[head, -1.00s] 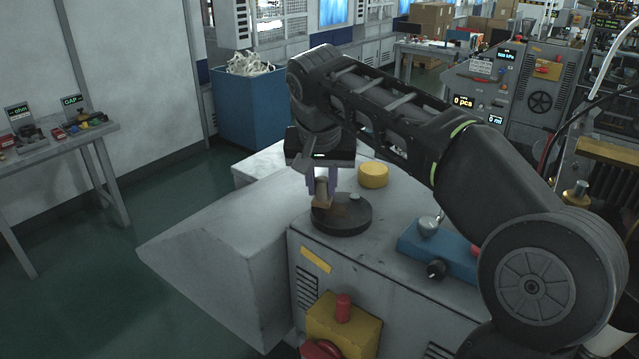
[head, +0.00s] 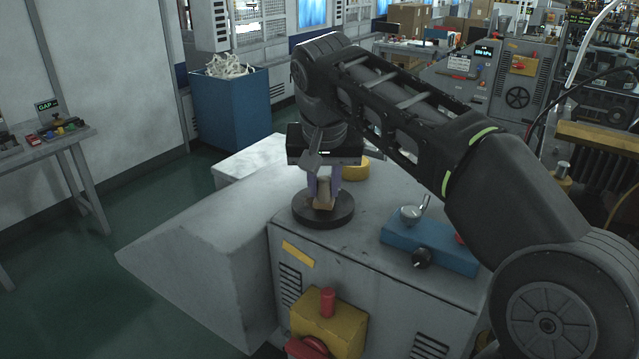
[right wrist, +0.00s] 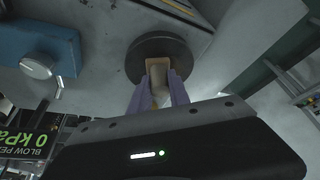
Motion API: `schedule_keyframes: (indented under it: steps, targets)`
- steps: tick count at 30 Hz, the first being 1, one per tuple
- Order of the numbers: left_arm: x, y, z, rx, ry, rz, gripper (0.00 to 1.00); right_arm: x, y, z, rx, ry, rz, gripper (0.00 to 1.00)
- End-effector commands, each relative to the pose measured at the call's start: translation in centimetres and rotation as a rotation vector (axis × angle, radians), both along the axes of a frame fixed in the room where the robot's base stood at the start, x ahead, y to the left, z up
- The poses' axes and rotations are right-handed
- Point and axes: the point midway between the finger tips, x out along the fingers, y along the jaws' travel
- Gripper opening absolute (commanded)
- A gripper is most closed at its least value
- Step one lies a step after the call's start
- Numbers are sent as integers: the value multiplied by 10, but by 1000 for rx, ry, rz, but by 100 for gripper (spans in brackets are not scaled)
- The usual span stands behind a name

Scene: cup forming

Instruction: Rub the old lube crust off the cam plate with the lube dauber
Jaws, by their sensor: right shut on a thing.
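The cam plate (head: 334,214) is a dark round disc on the grey machine top in the head view. It also shows in the right wrist view (right wrist: 178,46). My right gripper (head: 323,200) points down over the disc. Its purple fingers are shut on the lube dauber (head: 323,204), a small tan block with a pale handle, which also shows between the fingers in the right wrist view (right wrist: 158,75). The dauber's lower end is at the plate's top face; contact cannot be told for sure. No crust can be made out on the visible plate. My left gripper is not in view.
A yellow round cap (head: 355,170) stands just behind the plate. A blue block with a metal lever and black knob (head: 430,246) sits to the right. A yellow box with a red button (head: 328,322) is on the machine's front. The sloped grey cover (head: 200,245) at left is clear.

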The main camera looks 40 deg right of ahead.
Motion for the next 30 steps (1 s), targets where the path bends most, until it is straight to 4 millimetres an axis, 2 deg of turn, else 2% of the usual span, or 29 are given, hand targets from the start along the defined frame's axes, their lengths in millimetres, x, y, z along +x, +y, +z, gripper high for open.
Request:
schedule_keyframes:
  steps: [4, 12, 30]
  targets:
    - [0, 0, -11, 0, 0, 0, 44, -14, -4, -3, -2, -3, -1, 0]
    - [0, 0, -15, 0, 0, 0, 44, -32, -10, -3, -1, -1, 0, 0]
    - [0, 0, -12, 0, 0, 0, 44, -33, -10, -1, 0, 0, 1, 0]
